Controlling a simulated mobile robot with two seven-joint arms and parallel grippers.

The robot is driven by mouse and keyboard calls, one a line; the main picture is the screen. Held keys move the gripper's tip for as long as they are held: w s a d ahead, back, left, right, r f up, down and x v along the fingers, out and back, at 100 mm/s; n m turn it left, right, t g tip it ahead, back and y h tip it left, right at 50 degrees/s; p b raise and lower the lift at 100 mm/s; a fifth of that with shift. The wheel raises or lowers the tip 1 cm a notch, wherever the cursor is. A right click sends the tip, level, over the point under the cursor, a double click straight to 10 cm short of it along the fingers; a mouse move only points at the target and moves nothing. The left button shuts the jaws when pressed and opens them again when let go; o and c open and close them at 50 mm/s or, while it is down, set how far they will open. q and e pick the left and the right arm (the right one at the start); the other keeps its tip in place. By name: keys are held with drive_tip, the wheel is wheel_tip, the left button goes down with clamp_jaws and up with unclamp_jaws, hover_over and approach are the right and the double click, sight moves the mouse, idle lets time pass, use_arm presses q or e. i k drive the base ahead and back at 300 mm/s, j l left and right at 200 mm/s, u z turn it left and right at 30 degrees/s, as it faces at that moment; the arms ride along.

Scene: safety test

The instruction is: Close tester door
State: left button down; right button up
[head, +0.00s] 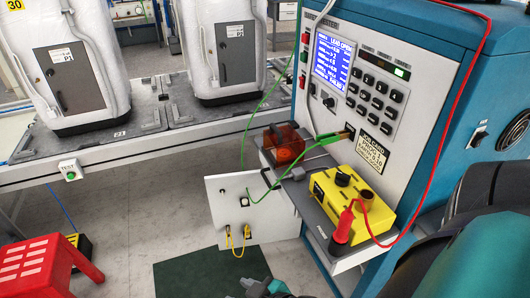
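The tester is a blue cabinet with a grey front panel (400,60), a lit blue screen (333,60) and a keypad (373,95). A white panel (262,222), which looks like the tester door, stands out to the left below the tester's shelf. It carries small fittings and a yellow cable loop (238,240). An amber box or cover (284,142) sits on the shelf's left end. A small grey mechanical part, possibly of my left gripper (266,287), shows at the bottom edge, apart from the panel. Its fingers are unclear. My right arm fills the bottom right; its gripper is hidden.
A yellow box (345,193) with a red plug (343,228) and red cable stands on the shelf. A green cable runs to the panel. A red stool (35,268) is at lower left. White units stand on a bench (150,150) behind. A dark green mat (205,275) lies below.

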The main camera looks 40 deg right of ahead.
sight(271, 220)
drive_tip(key=i+j+z, duration=0.1)
drive_tip(key=z, duration=0.35)
drive_tip(key=i+j+z, duration=0.25)
drive_tip(key=z, duration=0.2)
drive_tip(key=i+j+z, duration=0.15)
drive_tip(key=z, duration=0.25)
drive_tip(key=i+j+z, duration=0.1)
drive_tip(key=j+z, duration=0.5)
drive_tip(key=z, duration=0.3)
drive_tip(key=i+j+z, duration=0.15)
drive_tip(key=j+z, duration=0.55)
drive_tip(key=i+j+z, duration=0.2)
drive_tip(key=i+j, duration=0.3)
